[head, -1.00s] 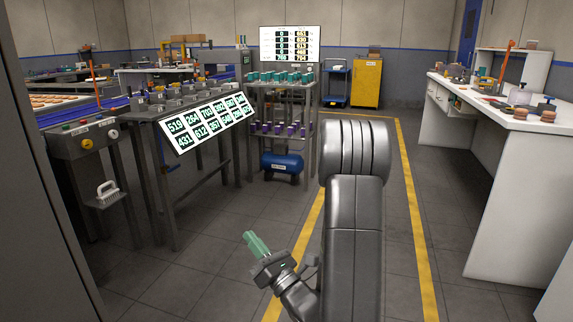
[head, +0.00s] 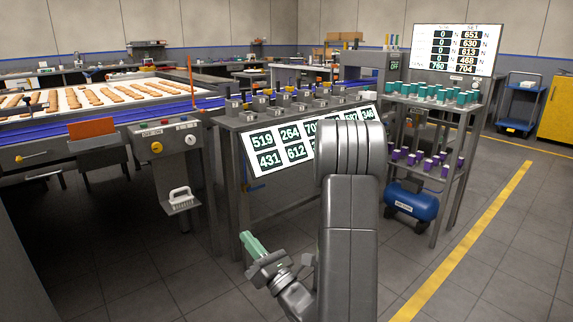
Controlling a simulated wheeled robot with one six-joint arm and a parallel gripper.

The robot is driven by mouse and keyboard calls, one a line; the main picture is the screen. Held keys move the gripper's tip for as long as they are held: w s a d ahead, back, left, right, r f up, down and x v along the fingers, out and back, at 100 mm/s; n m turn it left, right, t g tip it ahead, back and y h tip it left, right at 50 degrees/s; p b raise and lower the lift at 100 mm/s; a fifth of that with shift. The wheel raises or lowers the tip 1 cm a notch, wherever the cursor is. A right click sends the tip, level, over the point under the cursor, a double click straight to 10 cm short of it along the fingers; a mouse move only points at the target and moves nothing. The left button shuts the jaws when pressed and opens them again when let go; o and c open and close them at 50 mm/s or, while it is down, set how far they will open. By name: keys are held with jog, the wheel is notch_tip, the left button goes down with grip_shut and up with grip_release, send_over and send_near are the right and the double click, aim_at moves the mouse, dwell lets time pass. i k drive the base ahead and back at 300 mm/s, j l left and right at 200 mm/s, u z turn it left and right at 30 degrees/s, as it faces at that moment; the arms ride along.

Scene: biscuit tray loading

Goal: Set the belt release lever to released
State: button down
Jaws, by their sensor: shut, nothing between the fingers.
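My gripper (head: 250,243), with pale green fingers, is shut and empty in the lower middle of the head view. It is held in front of the benches, well apart from them. A slim upright orange bar (head: 191,82) stands at the near side of the biscuit belt (head: 110,110); it may be the belt release lever, but I cannot tell its setting. A grey control box (head: 165,143) with a yellow knob and small buttons stands at the belt's near right end.
A bench (head: 228,117) with several small fixtures and a sloped number panel (head: 270,172) stands right of the control box. A shelf rack (head: 440,205) and a blue tank (head: 411,203) are farther right. The floor is clear at front and right.

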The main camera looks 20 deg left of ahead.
aim_at(49, 152)
jog(key=i+j+u, duration=0.15)
jog(key=u, duration=0.3)
jog(key=i+u, duration=0.7)
jog(key=u, duration=0.2)
jog(key=i+l+u, duration=0.15)
jog(key=u, duration=0.3)
jog(key=i+j+u, duration=0.15)
jog(key=i+u, duration=0.15)
jog(key=i, duration=0.45)
jog(key=i+j+z, duration=0.35)
jog(key=j+z, duration=0.15)
jog(key=i+j+z, duration=0.15)
jog(key=j+z, duration=0.15)
